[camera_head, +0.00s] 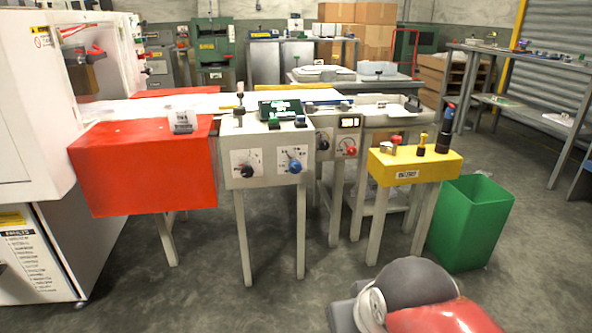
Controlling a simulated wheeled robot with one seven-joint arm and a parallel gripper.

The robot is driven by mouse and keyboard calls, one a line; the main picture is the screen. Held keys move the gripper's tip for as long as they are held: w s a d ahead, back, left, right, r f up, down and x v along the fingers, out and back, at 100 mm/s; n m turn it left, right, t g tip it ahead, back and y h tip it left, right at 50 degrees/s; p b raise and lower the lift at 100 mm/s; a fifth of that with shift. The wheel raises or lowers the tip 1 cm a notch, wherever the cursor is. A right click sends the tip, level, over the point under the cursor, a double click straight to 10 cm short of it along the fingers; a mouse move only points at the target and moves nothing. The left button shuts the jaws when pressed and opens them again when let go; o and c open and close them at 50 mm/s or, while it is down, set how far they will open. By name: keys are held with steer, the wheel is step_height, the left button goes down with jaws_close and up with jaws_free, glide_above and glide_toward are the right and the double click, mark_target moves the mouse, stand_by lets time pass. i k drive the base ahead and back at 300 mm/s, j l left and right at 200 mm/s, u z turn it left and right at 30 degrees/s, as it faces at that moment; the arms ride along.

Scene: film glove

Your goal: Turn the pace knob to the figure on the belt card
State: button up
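A pale console (268,178) on legs stands mid-view. Its front has a black knob (247,171) and a blue knob (295,167), each on a white dial plate. Behind it to the right, another pale panel has a red knob (351,152) and a black knob (324,145). I cannot tell which is the pace knob, since the lettering is too small. Part of my arm shows at bottom right; my gripper is not in view.
A yellow console (413,169) with several upright controls stands right, beside a green bin (470,222). The red box (142,172) and a white machine (30,110) fill the left. A shelf unit (540,78) stands far right. The grey floor (210,295) in front is clear.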

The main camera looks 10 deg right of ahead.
mark_target(295, 166)
steer(key=i+l, duration=0.4)
steer(key=l, duration=0.15)
steer(key=i+l, duration=0.4)
steer(key=l, duration=0.15)
steer(key=j+u, duration=0.05)
